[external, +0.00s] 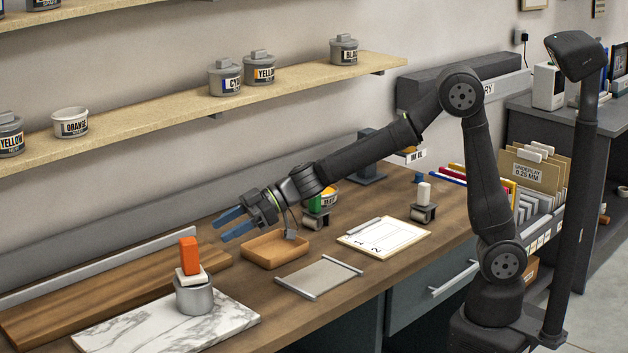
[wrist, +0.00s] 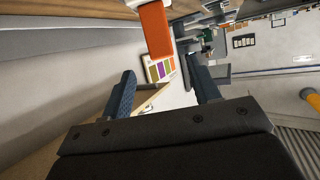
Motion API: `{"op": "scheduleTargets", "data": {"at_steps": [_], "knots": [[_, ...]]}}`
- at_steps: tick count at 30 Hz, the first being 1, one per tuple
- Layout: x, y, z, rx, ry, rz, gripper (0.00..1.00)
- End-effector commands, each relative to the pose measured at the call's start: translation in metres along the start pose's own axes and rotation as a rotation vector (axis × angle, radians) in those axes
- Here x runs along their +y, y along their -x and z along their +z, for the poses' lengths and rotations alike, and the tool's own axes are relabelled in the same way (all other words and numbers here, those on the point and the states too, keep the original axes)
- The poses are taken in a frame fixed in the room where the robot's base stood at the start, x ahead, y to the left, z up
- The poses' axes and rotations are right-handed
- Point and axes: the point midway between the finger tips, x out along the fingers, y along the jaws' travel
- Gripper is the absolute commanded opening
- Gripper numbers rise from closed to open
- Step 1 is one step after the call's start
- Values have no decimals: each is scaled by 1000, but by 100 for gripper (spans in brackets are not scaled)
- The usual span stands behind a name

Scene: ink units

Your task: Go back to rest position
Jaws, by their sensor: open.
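My gripper (external: 228,227) is above the wooden worktop, its two blue fingers spread apart with nothing between them. It points left, level with the gap between the brown tray (external: 276,262) and the grey pot (external: 194,297). My arm reaches left from its base at the right. In the wrist view, both fingers of my gripper (wrist: 162,82) are apart and empty. An orange shape (wrist: 155,28) shows beyond them; I cannot tell which thing it is.
The pot stands on a marble slab (external: 130,331), with an orange block (external: 188,256) on its lid. Shelves with labelled tins (external: 225,78) line the wall. Air around the gripper is clear.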

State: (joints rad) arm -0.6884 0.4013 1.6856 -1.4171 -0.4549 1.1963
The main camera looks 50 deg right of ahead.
Motion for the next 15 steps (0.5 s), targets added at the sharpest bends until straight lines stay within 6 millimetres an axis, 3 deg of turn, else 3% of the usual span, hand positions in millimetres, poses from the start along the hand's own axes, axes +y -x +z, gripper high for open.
{"op": "scheduleTargets", "data": {"at_steps": [8,15], "knots": [[0,-4,0,0,0,-1,56],[0,-32,0,-1,0,-2,56]]}}
